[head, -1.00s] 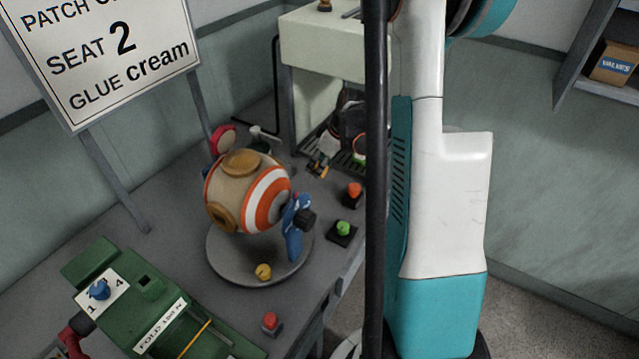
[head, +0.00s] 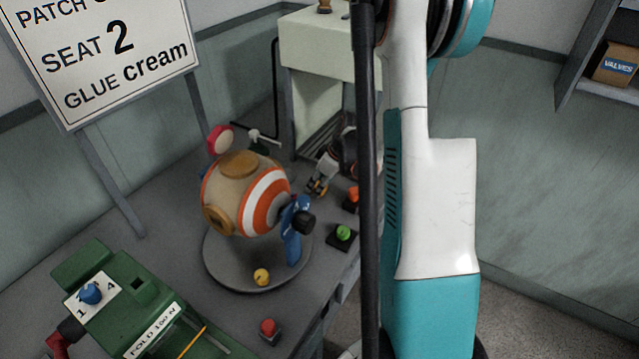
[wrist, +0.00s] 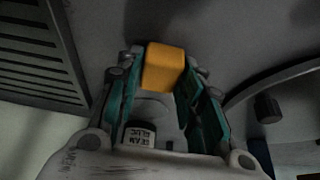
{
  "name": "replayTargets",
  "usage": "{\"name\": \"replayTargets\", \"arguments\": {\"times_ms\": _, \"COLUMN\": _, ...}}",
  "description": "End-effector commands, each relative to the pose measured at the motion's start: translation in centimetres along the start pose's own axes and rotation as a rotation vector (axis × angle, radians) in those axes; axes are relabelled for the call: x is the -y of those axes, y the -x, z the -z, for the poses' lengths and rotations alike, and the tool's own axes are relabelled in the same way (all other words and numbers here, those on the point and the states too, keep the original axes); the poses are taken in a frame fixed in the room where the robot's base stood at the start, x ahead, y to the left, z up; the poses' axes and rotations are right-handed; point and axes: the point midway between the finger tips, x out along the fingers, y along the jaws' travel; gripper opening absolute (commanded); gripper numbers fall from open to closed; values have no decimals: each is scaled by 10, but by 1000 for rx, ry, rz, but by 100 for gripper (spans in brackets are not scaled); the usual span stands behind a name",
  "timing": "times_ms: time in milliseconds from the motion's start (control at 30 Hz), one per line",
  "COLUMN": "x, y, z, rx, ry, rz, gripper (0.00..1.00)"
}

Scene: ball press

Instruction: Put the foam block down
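The foam block (wrist: 163,67) is a small orange-yellow block in the wrist view. It sits between the two teal fingertips of my gripper (wrist: 160,75), which look closed on its sides. Grey table surface shows beyond it; I cannot tell whether the block touches the table. In the head view my gripper (head: 321,174) shows small and partly hidden behind the black pole, right of the striped ball. The block is not clear there.
A striped ball (head: 266,200) sits on a round turntable (head: 225,270) with a blue clamp (head: 291,235). A slatted rack (wrist: 35,55) lies left in the wrist view. A green button (head: 343,232) and red button (head: 268,328) stand nearby. A green press (head: 90,265) is front left.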

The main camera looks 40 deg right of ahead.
Motion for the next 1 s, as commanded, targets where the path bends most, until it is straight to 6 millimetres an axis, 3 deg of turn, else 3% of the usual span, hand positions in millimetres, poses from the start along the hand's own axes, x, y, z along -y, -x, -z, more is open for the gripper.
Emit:
{"name": "replayTargets", "arguments": {"times_ms": 500, "x": 0, "y": 7, "z": 2, "rx": 0, "ry": 0, "rz": 0, "gripper": 52}}
{"name": "replayTargets", "arguments": {"times_ms": 1000, "x": 0, "y": 102, "z": 2, "rx": 1, "ry": -1, "rz": 0, "gripper": 52}}
